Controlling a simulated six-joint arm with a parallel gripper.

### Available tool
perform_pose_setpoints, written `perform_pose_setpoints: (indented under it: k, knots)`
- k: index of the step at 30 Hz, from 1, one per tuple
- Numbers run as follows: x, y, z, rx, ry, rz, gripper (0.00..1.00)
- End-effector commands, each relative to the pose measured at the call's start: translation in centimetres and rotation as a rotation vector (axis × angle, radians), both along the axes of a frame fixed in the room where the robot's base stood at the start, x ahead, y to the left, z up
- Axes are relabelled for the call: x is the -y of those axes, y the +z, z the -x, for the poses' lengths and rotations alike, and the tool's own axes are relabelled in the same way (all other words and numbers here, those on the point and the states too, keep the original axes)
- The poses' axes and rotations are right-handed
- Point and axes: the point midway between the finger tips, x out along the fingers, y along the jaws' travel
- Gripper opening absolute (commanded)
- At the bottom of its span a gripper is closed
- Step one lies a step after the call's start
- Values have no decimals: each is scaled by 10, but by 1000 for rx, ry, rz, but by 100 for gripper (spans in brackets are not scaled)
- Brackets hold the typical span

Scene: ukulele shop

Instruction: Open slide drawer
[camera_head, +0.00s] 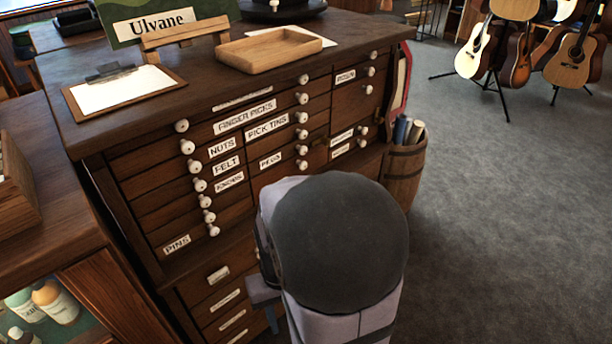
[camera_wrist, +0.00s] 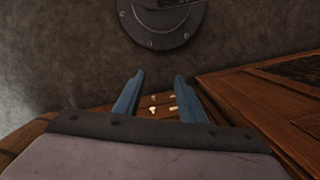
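A dark wooden cabinet (camera_head: 130,160) with many small drawers and round white knobs stands in the head view. Readable labels include FINGER PICKS (camera_head: 245,117), PICK TINS (camera_head: 267,127), NUTS, FELT and PINS (camera_head: 177,244). I cannot read a slide label; the lower drawers' labels (camera_head: 228,300) are too small or turned away, and my arm covers part of the front. All visible drawers look shut. My gripper (camera_wrist: 159,76) is open in the wrist view, its two blue fingers apart with nothing held. Small pale bits (camera_wrist: 172,108) show between and beyond the fingers on brown wood.
On the cabinet top are a clipboard (camera_head: 115,91), a wooden tray (camera_head: 268,51) and an Ulvane sign (camera_head: 160,22). A barrel (camera_head: 402,175) with rolls stands at its right. A wooden counter (camera_head: 40,240) is at left. Carpet (camera_head: 500,200) at right is clear; guitars (camera_head: 478,50) stand behind.

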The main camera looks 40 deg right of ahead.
Motion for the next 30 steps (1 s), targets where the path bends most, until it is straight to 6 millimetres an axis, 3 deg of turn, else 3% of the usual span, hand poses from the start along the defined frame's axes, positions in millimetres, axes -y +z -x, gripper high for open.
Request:
perform_pose_setpoints:
  k: [1, 9, 14, 19, 22, 26, 30]
  knots:
    - [12, -17, 13, -35, -83, -16, 37]
    - [60, -73, 76, -156, -364, -64, 37]
    - [114, -115, 85, -51, -422, 34, 37]
    - [171, -133, 58, 149, -383, 180, 37]
    - [200, -131, 27, 299, -326, 266, 37]
    - [229, -109, -25, 526, -238, 373, 37]
    - [249, -65, -82, 795, -148, 474, 37]
